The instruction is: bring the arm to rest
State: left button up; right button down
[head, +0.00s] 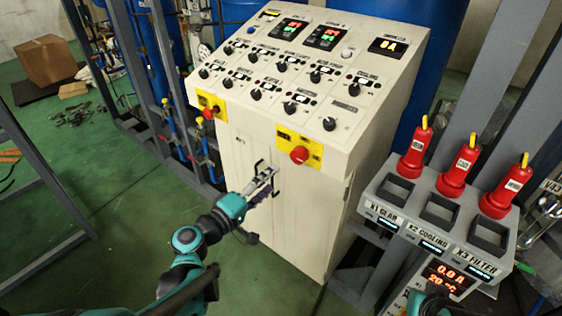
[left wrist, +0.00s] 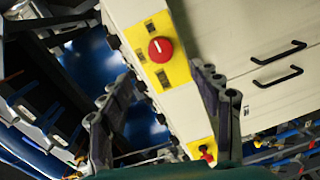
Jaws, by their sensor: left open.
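My left arm comes in from the lower left in the head view. Its gripper (head: 266,178) is in front of the door of the cream control cabinet (head: 240,150), near the door handles. In the left wrist view the two fingers of the left gripper (left wrist: 160,110) stand wide apart with nothing between their tips. A red knob on a yellow plate (left wrist: 160,49) shows beyond them, and two black door handles (left wrist: 279,65) are to the right. My right gripper cannot be made out; only a small dark and teal part of my body shows at the bottom right of the head view.
The sloped panel carries several black knobs (head: 329,124) and lit displays. A red emergency knob (head: 299,155) sits on its front edge. At the right stands a grey unit with red plugs (head: 453,180). Grey frames (head: 50,190) stand at the left; green floor lies between.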

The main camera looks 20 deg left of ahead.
pick_arm(q)
jog(key=s+d+f+m+g, duration=0.5)
jog(key=d+f+m+g, duration=0.1)
jog(key=d+f, duration=0.15)
jog(key=s+a+f+m+g+y, duration=0.1)
jog(key=s+a+m+g+y, duration=0.2)
jog(key=s+m+y, duration=0.2)
jog(key=s+y, duration=0.1)
jog(key=s, duration=0.2)
jog(key=shift+s+a+f+m+g, duration=0.3)
jog(key=shift+s+a+f, duration=0.05)
jog(key=shift+a, duration=0.05)
